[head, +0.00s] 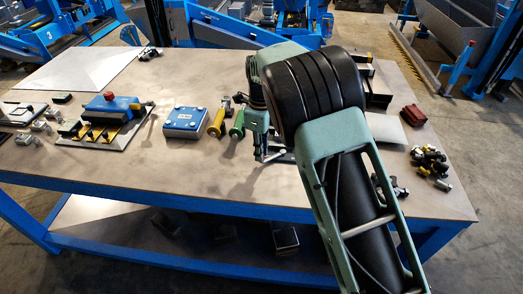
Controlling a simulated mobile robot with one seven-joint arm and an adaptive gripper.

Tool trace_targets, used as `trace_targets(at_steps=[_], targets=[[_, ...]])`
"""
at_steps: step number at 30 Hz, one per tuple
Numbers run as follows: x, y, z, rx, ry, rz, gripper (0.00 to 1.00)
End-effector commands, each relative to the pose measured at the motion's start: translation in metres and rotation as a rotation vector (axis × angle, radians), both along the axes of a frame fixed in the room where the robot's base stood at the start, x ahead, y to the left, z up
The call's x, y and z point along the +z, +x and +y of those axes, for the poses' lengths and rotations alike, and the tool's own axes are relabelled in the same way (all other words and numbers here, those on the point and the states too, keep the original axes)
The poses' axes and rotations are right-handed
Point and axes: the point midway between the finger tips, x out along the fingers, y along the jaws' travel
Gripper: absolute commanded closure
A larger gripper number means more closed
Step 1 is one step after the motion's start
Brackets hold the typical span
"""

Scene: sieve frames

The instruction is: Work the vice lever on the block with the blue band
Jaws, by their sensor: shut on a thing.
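My gripper (262,157) is low over the middle of the table, pointing down. Its jaws are shut on a thin light metal piece that looks like the vice lever (274,156). The fingers hide part of this piece. My arm covers the area to the right of the gripper, so most of the vice is hidden. I cannot make out a block with a blue band there.
Left of my gripper on the table (210,178) lie green and yellow cylinders (218,122), a blue-topped box (185,121) and a blue device with a red knob (110,104). Small dark and yellow parts (430,162) and a dark red block (413,115) are at the right. The front-left tabletop is clear.

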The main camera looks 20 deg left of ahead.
Motion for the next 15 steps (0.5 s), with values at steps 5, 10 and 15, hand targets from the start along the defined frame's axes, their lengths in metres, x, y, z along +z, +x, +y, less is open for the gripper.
trace_targets(at_steps=[5,10,15], targets=[[0.0013,0.0009,0.0016,-0.01,0.004,-0.003,1.0],[0.0015,0.0011,0.0017,-0.009,0.005,-0.004,1.0],[0.0014,0.0012,0.0016,-0.009,0.004,-0.004,0.75]])
